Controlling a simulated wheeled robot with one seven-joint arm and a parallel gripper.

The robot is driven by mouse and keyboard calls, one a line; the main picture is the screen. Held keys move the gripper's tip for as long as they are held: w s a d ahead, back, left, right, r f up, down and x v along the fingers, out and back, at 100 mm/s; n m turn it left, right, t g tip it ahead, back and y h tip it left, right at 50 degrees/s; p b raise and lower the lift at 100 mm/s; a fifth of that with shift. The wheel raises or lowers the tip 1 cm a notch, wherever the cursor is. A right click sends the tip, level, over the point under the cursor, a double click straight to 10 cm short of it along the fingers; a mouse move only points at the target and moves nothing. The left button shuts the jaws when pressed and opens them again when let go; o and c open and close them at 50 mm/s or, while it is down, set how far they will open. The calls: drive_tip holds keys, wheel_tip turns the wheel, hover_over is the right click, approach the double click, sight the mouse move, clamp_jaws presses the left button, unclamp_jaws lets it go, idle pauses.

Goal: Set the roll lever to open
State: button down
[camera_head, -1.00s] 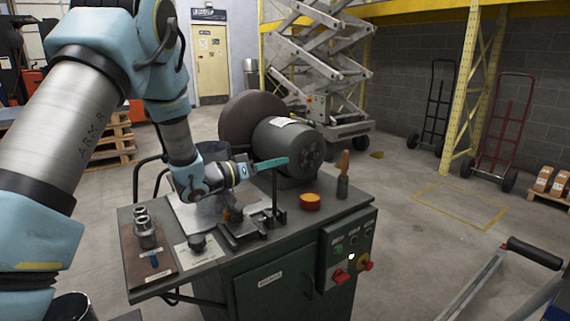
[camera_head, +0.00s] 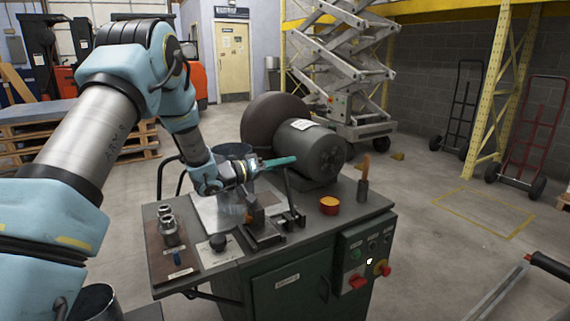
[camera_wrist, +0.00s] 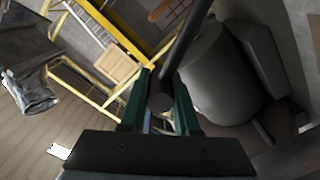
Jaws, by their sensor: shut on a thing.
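The roll lever (camera_head: 288,189) is a dark, thin bar standing up from a black bracket on the green bench, its top leaning slightly left in the head view. My gripper (camera_head: 279,162) is at its upper end, with its teal fingers pointing right. In the wrist view, my gripper (camera_wrist: 160,104) has its green fingers on both sides of the round dark end of the lever (camera_wrist: 182,52) and is shut on it. The lever's top is partly hidden by the fingers in the head view. I cannot read any open mark for the lever.
A grey motor drum (camera_head: 312,150) stands close behind the lever. A red-and-yellow button (camera_head: 329,205) and a wooden-handled tool (camera_head: 364,180) are to the right. Metal cylinders (camera_head: 168,228) and a black knob (camera_head: 217,242) are to the left. A control box (camera_head: 365,255) is on the bench front.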

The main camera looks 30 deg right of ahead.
drive_tip(key=c, duration=0.7)
unclamp_jaws()
drive_tip(key=shift+o, duration=0.2)
drive_tip(key=a, duration=0.3)
drive_tip(key=a+b, duration=0.1)
drive_tip(key=a, duration=0.3)
drive_tip(key=a+b, duration=0.1)
drive_tip(key=a, duration=0.3)
drive_tip(key=shift+w, duration=0.3)
